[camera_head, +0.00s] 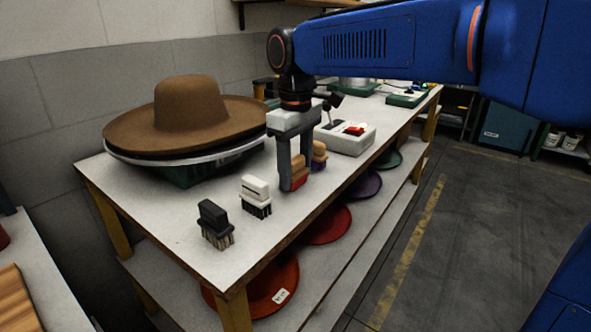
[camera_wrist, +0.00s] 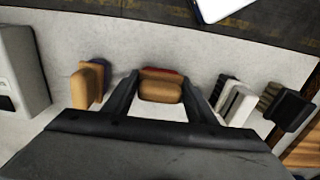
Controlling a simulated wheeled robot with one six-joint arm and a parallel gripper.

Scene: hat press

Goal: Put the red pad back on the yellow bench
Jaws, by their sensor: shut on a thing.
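The red pad (camera_head: 299,180) has a tan wooden handle and sits between the fingers of my gripper (camera_head: 294,178). My gripper is shut on it, pointing down over the yellow bench (camera_head: 150,204), which has a pale top and yellow legs. In the wrist view the pad's tan handle (camera_wrist: 160,91) shows between the fingers, with a red strip along its far side. The pad is at or very close to the bench top; I cannot tell whether it touches. The fingers hide part of it.
A purple pad (camera_head: 319,156) stands just behind. A white brush (camera_head: 256,195) and a black brush (camera_head: 215,224) stand nearer. A brown hat (camera_head: 188,115) on a press is at the left, a white control box (camera_head: 345,137) behind. Red discs (camera_head: 270,285) lie on the lower shelf.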

